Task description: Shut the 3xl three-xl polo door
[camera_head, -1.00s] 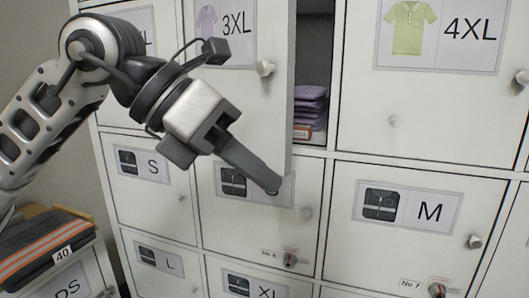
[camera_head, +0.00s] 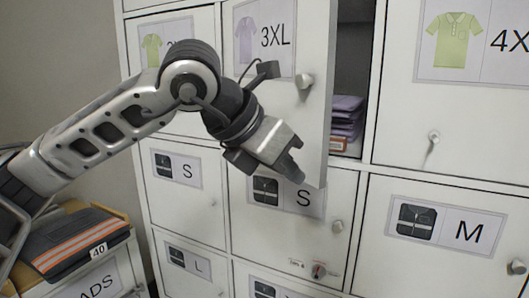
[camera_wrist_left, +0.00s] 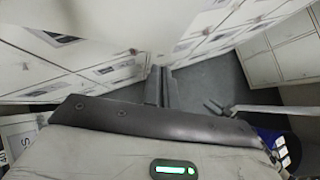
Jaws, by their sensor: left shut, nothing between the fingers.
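The 3XL polo door (camera_head: 285,120) is white, with a purple polo label and a round knob (camera_head: 305,81). It stands ajar in the head view, its right edge swung out from the locker front. Behind it, folded purple polos (camera_head: 346,118) show in the compartment (camera_head: 349,70). My left gripper (camera_head: 297,176) is shut and empty, in front of the door's lower part near its bottom edge. Whether it touches the door I cannot tell. In the left wrist view the shut fingers (camera_wrist_left: 160,86) point down past the locker fronts.
Shut locker doors surround it: 4XL (camera_head: 470,90) to the right, S (camera_head: 330,225) and M (camera_head: 440,230) below. At lower left, folded dark workwear with orange stripes (camera_head: 75,250) lies on a low cabinet (camera_head: 110,285).

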